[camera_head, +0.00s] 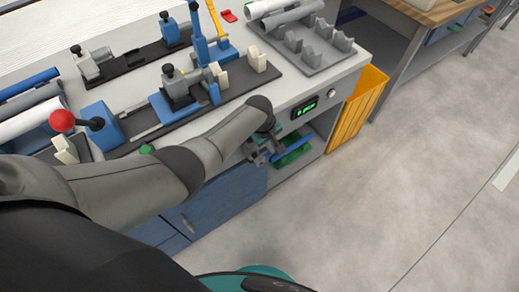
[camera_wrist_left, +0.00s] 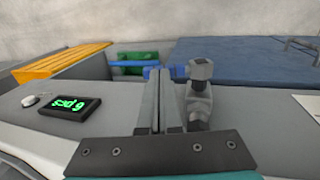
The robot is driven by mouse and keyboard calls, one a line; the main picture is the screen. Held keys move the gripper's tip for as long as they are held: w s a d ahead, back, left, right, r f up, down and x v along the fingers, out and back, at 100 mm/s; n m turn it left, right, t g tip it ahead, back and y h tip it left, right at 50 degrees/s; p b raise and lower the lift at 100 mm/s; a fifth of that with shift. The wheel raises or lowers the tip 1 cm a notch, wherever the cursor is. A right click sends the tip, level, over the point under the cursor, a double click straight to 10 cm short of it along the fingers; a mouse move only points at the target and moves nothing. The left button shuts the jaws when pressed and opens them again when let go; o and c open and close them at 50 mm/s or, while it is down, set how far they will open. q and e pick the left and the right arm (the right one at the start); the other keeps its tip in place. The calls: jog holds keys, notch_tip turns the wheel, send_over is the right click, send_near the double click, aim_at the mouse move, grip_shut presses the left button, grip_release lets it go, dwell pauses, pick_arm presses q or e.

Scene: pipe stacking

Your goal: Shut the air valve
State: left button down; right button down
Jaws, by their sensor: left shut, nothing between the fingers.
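A grey metal fitting (camera_wrist_left: 200,95), which looks like the air valve, stands at the front of the bench, just right of my left gripper's fingers in the left wrist view. A small blue part (camera_wrist_left: 179,71), possibly its lever, shows beside and behind the fingertips. My left gripper (camera_wrist_left: 163,85) is shut and empty, its fingers close beside the fitting; I cannot tell whether they touch. In the head view my left gripper (camera_head: 274,150) is at the bench's front edge, and the arm hides part of this area. My right gripper is not in view.
A shelf with green and blue items (camera_head: 293,152) is below, beside blue cabinets (camera_head: 228,197).

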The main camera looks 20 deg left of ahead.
pick_arm(q)
jog(key=shift+w+d+f+g+y+b, duration=0.3)
jog(key=shift+f+g+y+b, duration=0.1)
jog(key=shift+g+y+b, duration=0.3)
jog(key=shift+w+f+b, duration=0.1)
jog(key=shift+f+b, duration=0.15)
jog(key=shift+b, duration=0.25)
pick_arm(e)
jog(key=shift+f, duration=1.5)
